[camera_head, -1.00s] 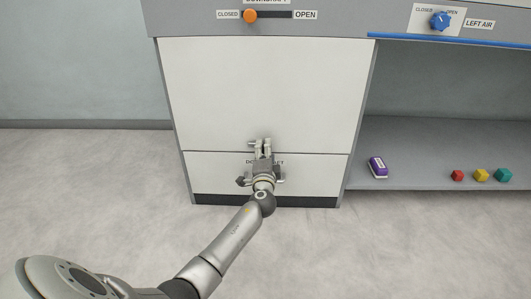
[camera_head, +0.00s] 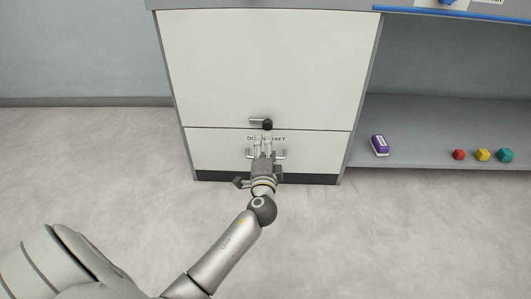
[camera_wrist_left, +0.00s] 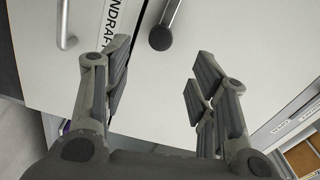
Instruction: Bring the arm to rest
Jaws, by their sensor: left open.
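My left gripper (camera_head: 264,143) is in front of the white cabinet (camera_head: 258,70), near its lower panel labelled with partly covered text. Its fingers are spread and empty, and the wrist view shows the gap between them (camera_wrist_left: 158,78). A handle with a dark round end (camera_head: 266,124) sits just above the fingertips on the upper panel. In the wrist view this handle (camera_wrist_left: 162,34) lies beyond the fingers, apart from them. A second metal handle (camera_wrist_left: 65,25) is at the left of the wrist view. My right gripper is not in view.
An open shelf (camera_head: 420,160) to the right holds a purple-and-white item (camera_head: 379,145) and red (camera_head: 459,155), yellow (camera_head: 483,155) and teal (camera_head: 505,155) blocks. The grey floor (camera_head: 90,160) to the left of the cabinet is clear.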

